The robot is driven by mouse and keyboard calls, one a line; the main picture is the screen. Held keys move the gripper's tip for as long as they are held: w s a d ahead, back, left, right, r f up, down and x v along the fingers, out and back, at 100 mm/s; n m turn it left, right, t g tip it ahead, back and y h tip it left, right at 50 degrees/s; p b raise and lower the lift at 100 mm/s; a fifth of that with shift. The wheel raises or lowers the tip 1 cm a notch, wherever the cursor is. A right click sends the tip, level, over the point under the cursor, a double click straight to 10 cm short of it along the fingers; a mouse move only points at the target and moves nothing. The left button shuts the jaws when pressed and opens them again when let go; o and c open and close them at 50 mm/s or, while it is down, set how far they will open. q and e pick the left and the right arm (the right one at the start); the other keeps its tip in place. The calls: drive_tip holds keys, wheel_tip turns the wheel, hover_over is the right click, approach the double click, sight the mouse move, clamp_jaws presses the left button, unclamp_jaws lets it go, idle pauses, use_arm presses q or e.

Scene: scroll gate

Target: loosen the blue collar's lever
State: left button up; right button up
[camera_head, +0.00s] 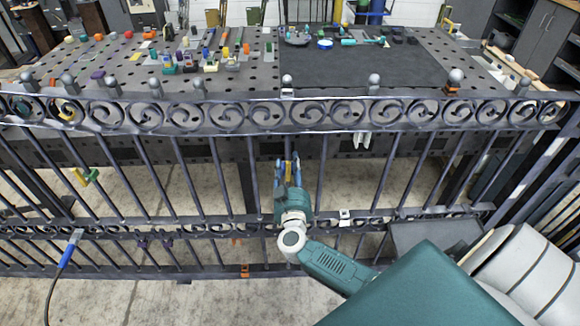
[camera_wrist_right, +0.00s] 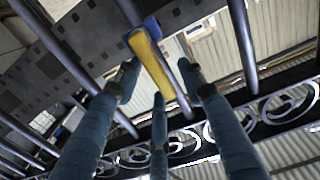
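The blue collar (camera_wrist_right: 151,25) sits around a gate bar in the right wrist view, with its long yellow lever (camera_wrist_right: 150,60) running down from it. In the head view the yellow lever (camera_head: 288,172) is a small strip between my right gripper's fingers, and the collar is hard to make out there. My right gripper (camera_head: 287,163) reaches up to the gate's bars from the front. In the right wrist view its fingers (camera_wrist_right: 156,78) are spread, with the lever between them and gaps visible beside it. My left gripper is out of view.
The dark scrollwork gate (camera_head: 225,114) spans the view. A green-and-yellow clamp (camera_head: 86,177) is on its left bars and a white clip (camera_head: 362,138) hangs under the top band. A blue-handled tool with a cable (camera_head: 66,256) is at lower left. A cluttered perforated table (camera_head: 130,77) stands behind.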

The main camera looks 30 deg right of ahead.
clamp_jaws()
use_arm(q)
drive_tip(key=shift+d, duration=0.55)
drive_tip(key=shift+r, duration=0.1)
